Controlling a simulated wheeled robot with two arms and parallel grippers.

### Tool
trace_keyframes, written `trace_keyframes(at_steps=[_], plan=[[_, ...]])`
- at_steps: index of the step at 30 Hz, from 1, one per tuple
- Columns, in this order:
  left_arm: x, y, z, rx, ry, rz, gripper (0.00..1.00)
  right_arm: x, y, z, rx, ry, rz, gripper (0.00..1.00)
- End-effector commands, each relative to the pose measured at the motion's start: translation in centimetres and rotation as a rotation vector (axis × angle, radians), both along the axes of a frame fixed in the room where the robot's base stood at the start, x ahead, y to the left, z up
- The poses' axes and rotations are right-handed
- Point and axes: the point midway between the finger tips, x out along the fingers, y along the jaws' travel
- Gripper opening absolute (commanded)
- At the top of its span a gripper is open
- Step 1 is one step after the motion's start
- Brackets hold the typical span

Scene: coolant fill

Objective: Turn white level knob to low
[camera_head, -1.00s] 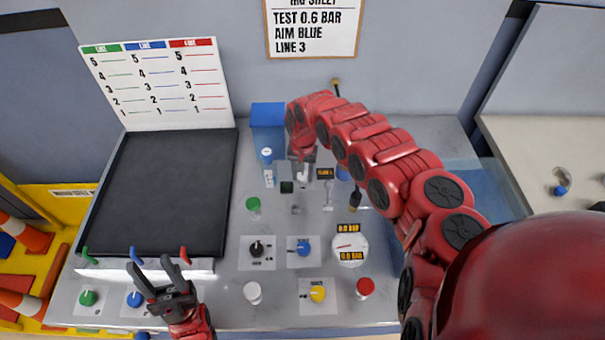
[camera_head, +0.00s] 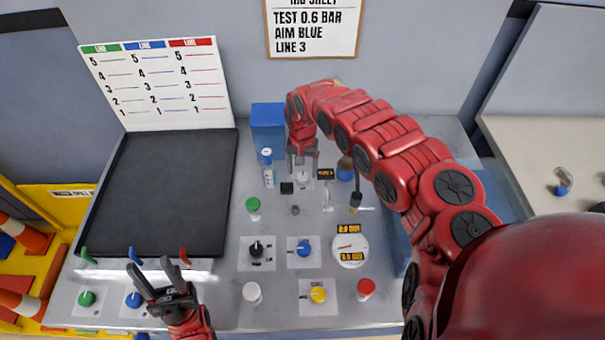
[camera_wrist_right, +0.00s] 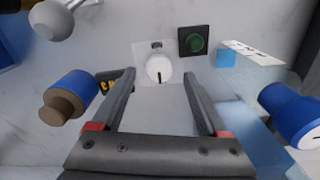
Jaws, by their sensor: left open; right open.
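The white level knob (camera_wrist_right: 158,68) sits on a small white plate in the right wrist view, with its dark pointer line toward the bottom of the picture. My right gripper (camera_wrist_right: 160,80) is open, its two fingers on either side of the knob's line. I cannot tell whether they touch it. In the head view my right gripper (camera_head: 303,168) points down over the panel and mostly hides the knob. My left gripper (camera_head: 153,268) is open and empty at the front left, near the small coloured levers.
A dark green button (camera_wrist_right: 193,40) is close beside the knob. A blue-and-brown cylinder (camera_wrist_right: 70,97) and a blue-and-white cap (camera_wrist_right: 291,112) flank my right gripper. Black (camera_head: 256,248), blue (camera_head: 304,248) and yellow (camera_head: 318,294) knobs are nearer the front. A black tray (camera_head: 165,195) lies left.

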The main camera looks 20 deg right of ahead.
Motion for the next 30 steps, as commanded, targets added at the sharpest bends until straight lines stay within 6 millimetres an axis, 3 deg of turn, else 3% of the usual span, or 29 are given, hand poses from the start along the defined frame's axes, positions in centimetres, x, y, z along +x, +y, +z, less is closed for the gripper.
trace_keyframes(at_steps=[10, 13, 18, 24, 30], plan=[[0.0, 0.0, -1.7, 0.000, 0.000, 0.000, 0.50, 0.1, -0.3, 6.4, -0.007, -0.004, -0.002, 0.77], [0.0, 0.0, -1.9, 0.000, 0.000, 0.000, 0.50, 0.1, -0.4, 9.3, -0.006, -0.005, -0.002, 0.77], [0.0, 0.0, -2.2, 0.000, 0.000, 0.000, 0.50, 0.0, -0.1, 11.9, -0.001, -0.003, -0.001, 0.77], [0.0, 0.0, -2.9, 0.000, 0.000, 0.000, 0.50, 0.0, 0.0, 14.0, 0.000, 0.000, -0.001, 0.77], [0.0, 0.0, -3.0, 0.000, 0.000, 0.000, 0.50, -0.1, -0.1, 14.7, -0.001, 0.002, -0.002, 0.77]])
